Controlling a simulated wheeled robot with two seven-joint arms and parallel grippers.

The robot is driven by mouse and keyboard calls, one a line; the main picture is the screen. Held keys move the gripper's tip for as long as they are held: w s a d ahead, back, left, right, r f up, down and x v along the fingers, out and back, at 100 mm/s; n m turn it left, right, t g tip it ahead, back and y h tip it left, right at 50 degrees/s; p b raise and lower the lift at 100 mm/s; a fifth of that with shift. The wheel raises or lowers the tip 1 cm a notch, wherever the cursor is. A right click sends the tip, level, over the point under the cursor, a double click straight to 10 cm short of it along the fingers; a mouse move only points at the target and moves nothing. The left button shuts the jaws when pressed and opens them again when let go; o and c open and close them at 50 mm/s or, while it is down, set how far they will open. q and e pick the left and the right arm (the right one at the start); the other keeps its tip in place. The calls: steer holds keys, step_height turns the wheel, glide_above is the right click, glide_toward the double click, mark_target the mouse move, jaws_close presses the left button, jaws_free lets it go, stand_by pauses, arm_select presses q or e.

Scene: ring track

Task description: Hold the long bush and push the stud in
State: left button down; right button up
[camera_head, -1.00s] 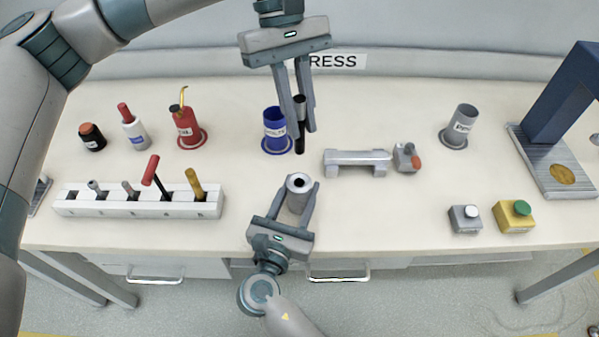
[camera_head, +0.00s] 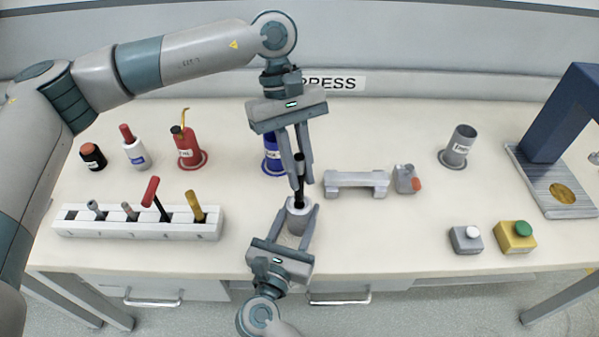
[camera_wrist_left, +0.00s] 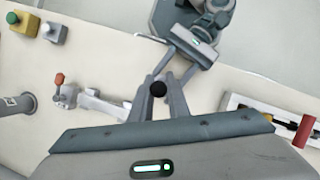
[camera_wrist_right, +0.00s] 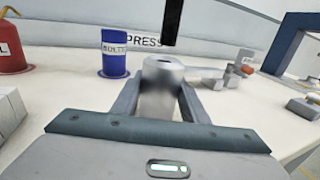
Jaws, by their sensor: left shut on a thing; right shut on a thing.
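The long bush (camera_head: 297,222) is a grey upright cylinder with a hole in its top, near the front middle of the table. My right gripper (camera_head: 300,211) is shut around it; the right wrist view shows the bush (camera_wrist_right: 160,98) between the fingers. My left gripper (camera_head: 303,184) comes down from above, shut on the black stud (camera_head: 299,197), which is held upright. In the right wrist view the stud (camera_wrist_right: 172,22) ends a little above the bush's top, with a small gap. The left wrist view shows only the stud's round dark end (camera_wrist_left: 158,89).
A blue container (camera_head: 271,155) stands just behind the left gripper. A grey cradle (camera_head: 356,184) lies close to the right. A white tool rack (camera_head: 135,223) is at the left, a press (camera_head: 560,135) at the right. Two button boxes (camera_head: 466,239) (camera_head: 516,236) sit front right.

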arm_select(q)
steer(key=shift+f, duration=0.6)
arm_select(e)
steer(key=shift+f, duration=0.2)
arm_select(q)
steer(key=shift+f, duration=0.6)
steer(key=c, duration=1.7)
jaws_free()
steer(key=shift+r, duration=0.15)
steer(key=shift+r, duration=0.55)
steer(key=v, duration=1.2)
steer(key=shift+s, duration=0.1)
